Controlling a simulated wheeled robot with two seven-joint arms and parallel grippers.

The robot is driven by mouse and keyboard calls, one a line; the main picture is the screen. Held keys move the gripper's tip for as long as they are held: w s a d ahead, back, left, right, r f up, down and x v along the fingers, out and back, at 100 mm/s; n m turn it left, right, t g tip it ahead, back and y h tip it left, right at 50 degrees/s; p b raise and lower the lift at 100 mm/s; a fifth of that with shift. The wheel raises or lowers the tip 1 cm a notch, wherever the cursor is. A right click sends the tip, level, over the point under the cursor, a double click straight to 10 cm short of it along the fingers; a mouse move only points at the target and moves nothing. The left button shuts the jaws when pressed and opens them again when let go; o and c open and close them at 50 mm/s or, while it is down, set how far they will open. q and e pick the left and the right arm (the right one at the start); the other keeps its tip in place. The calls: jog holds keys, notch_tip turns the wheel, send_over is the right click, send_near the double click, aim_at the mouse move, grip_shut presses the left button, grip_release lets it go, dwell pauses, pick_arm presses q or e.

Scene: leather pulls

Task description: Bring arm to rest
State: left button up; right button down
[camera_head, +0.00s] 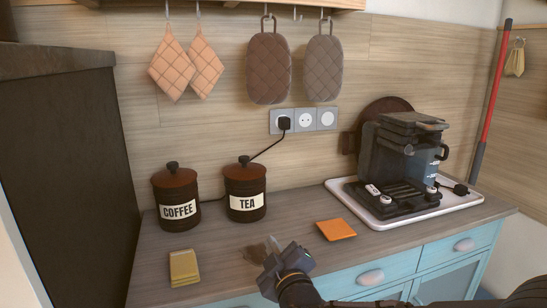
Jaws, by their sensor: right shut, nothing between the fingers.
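My right gripper (264,250) hangs over the front edge of the wooden countertop (200,260), at the bottom middle of the head view. Its fingers are shut with nothing between them, and its dark wrist comes up from the bottom edge. It is apart from the orange square (336,230), which lies flat on the counter to its right. My left gripper is not in view.
Coffee (178,210) and tea (246,203) canisters stand at the back left. A coffee machine (403,150) sits on a white tray (455,205) at right. Blue drawers (460,246) with pale knobs are below the counter. Mitts (270,68) hang on the wall.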

jog(key=shift+s+d, duration=0.15)
jog(key=shift+s, duration=0.35)
